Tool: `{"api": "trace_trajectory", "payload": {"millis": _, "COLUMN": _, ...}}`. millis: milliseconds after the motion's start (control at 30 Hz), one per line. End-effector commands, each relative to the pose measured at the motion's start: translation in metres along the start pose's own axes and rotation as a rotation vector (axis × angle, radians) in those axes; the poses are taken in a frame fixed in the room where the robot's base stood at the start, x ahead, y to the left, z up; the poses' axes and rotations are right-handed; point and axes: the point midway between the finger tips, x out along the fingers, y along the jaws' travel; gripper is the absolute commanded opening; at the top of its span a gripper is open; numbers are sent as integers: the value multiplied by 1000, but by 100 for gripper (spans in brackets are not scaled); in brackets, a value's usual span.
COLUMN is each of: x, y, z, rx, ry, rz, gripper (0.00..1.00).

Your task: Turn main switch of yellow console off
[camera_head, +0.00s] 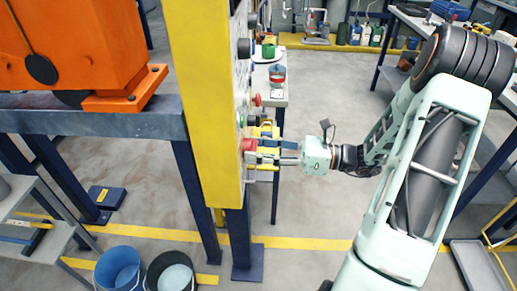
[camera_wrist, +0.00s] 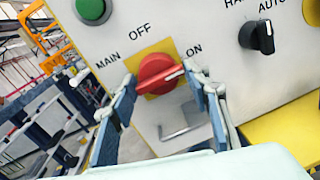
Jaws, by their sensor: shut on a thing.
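The yellow console (camera_head: 205,100) stands upright in the head view, with its pale control face seen almost edge-on. In the wrist view the red main switch (camera_wrist: 158,73) sits on a yellow square plate between the labels MAIN, OFF and ON. Its handle lies along the line of the lettering, with its right end towards ON. My gripper (camera_wrist: 161,78) has one finger on each side of the red switch and is shut on it. In the head view my gripper (camera_head: 258,153) reaches the console face from the right, and the fingers partly hide the switch.
A green button (camera_wrist: 92,9) and a black selector knob (camera_wrist: 258,36) flank the switch. A metal bracket (camera_wrist: 183,128) sits below it. An orange machine (camera_head: 70,45) is left of the console. Buckets (camera_head: 120,268) stand on the floor. Open floor lies right of the console.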

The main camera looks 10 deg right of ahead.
Motion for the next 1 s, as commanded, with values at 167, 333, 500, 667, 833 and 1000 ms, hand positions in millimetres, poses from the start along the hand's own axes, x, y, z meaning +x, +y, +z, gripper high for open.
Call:
{"api": "trace_trajectory", "payload": {"millis": 167, "x": 0, "y": 2, "z": -1, "rx": -28, "ry": -3, "rz": 5, "gripper": 19}}
{"api": "trace_trajectory", "payload": {"millis": 333, "x": 0, "y": 2, "z": -2, "rx": -108, "ry": -9, "rz": 7, "gripper": 19}}
{"api": "trace_trajectory", "payload": {"millis": 500, "x": 0, "y": 2, "z": -3, "rx": -238, "ry": -20, "rz": 10, "gripper": 19}}
{"api": "trace_trajectory", "payload": {"millis": 667, "x": 1, "y": 1, "z": -4, "rx": -387, "ry": -32, "rz": 13, "gripper": 19}}
{"api": "trace_trajectory", "payload": {"millis": 833, "x": 0, "y": 1, "z": -5, "rx": -549, "ry": -44, "rz": 15, "gripper": 19}}
{"api": "trace_trajectory", "payload": {"millis": 1000, "x": 0, "y": 0, "z": -6, "rx": -709, "ry": -57, "rz": 19, "gripper": 19}}
